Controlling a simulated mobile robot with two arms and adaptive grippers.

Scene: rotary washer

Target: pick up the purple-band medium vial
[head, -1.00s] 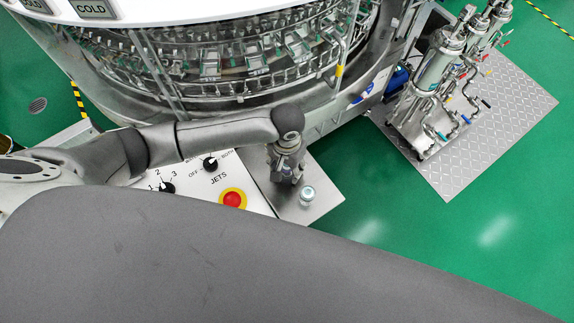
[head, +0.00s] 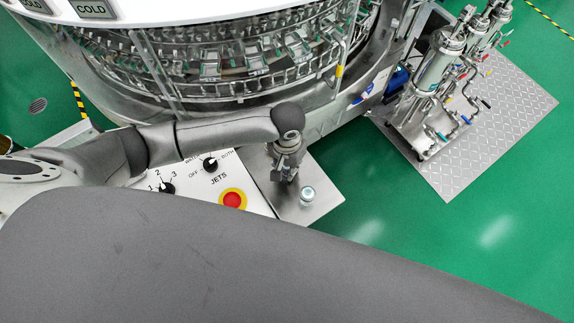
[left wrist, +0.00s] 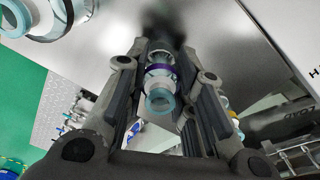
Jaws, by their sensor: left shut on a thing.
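The purple-band medium vial (left wrist: 160,84) is between the fingers of my left gripper in the left wrist view. It is a clear glass vial with a purple ring and a pale blue-green end facing the camera. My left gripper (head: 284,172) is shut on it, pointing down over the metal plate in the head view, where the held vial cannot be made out. My right gripper is not in view.
Another clear vial (head: 308,194) stands on the metal plate (head: 318,212), just right of my left gripper. A control panel with knobs and a red button (head: 232,200) lies to the left. The rotary washer (head: 240,60) is behind.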

